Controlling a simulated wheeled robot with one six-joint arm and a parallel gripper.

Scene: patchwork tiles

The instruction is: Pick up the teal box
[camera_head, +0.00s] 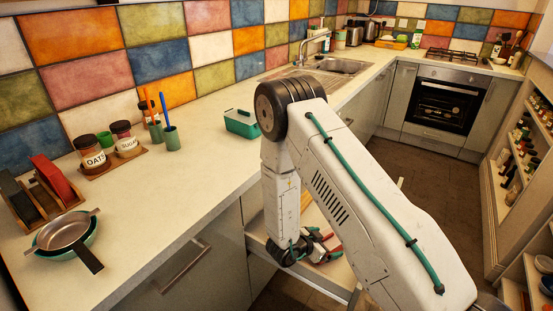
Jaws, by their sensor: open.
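The teal box (241,123) sits on the pale counter, beside the upper part of my arm and short of the sink. It looks like a small lidded box or caddy with a light rim; its right end is close to my arm in the picture. My gripper (322,246) hangs low at the end of the arm, below counter height and well apart from the box. It is open, with dark and red parts around the fingers. I cannot tell whether anything lies between them.
A pale open drawer or shelf (340,276) lies under my gripper. The sink (335,66) is behind.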

